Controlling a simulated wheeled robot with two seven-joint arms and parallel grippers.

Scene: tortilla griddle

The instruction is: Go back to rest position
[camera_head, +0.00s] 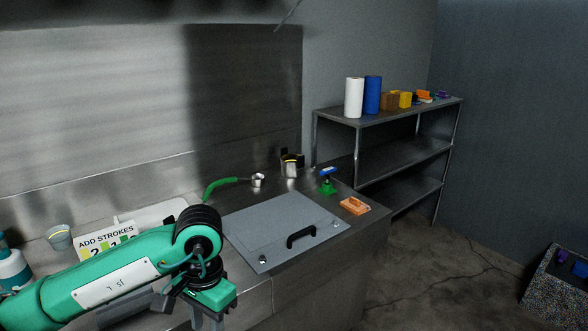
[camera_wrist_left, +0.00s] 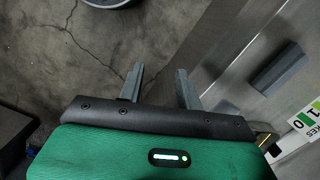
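My left arm comes in from the left in the head view, green with a black wrist joint. Its gripper (camera_head: 205,318) hangs low in front of the steel counter (camera_head: 262,300), partly cut off by the bottom edge. In the left wrist view, the two grey fingers of my left gripper (camera_wrist_left: 160,88) stand apart with nothing between them, over the bare concrete floor. My right arm and gripper are not in view.
A grey griddle lid (camera_head: 280,222) with a black handle lies on the counter. An orange block (camera_head: 354,206), a green-and-blue tool (camera_head: 327,184) and a sign (camera_head: 105,240) are on the counter. A steel shelf (camera_head: 400,113) stands behind; floor at right is mostly free.

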